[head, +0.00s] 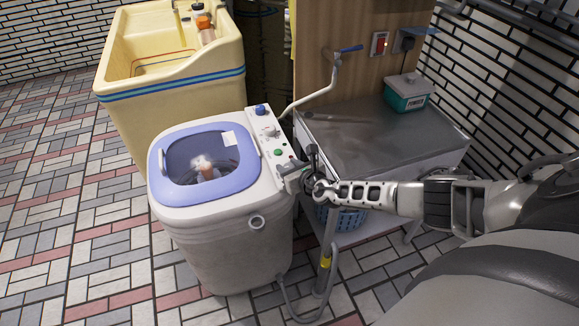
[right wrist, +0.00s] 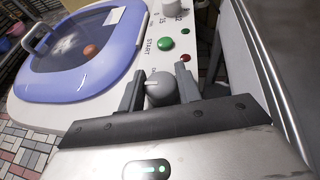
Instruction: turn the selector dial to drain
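The selector dial (right wrist: 160,88) is a grey round knob with a pale pointer line, at the near end of the washer's control panel. The washing machine (head: 222,240) is white with a blue-rimmed lid, left of my right arm in the head view. My right gripper (head: 297,174) is at the panel's near end and hides the dial there. In the right wrist view its two fingers (right wrist: 159,72) stand on either side of the dial, apart from each other. I cannot tell whether they touch it. Lettering beside the dial is too small to read. My left gripper is not in view.
The panel also has a green START button (right wrist: 166,43), a red button (right wrist: 185,58) and another grey knob (right wrist: 174,7). A grey-topped counter (head: 365,135) with a teal box (head: 407,95) stands right of the washer. A yellow sink (head: 170,110) is behind it. Open tiled floor lies left.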

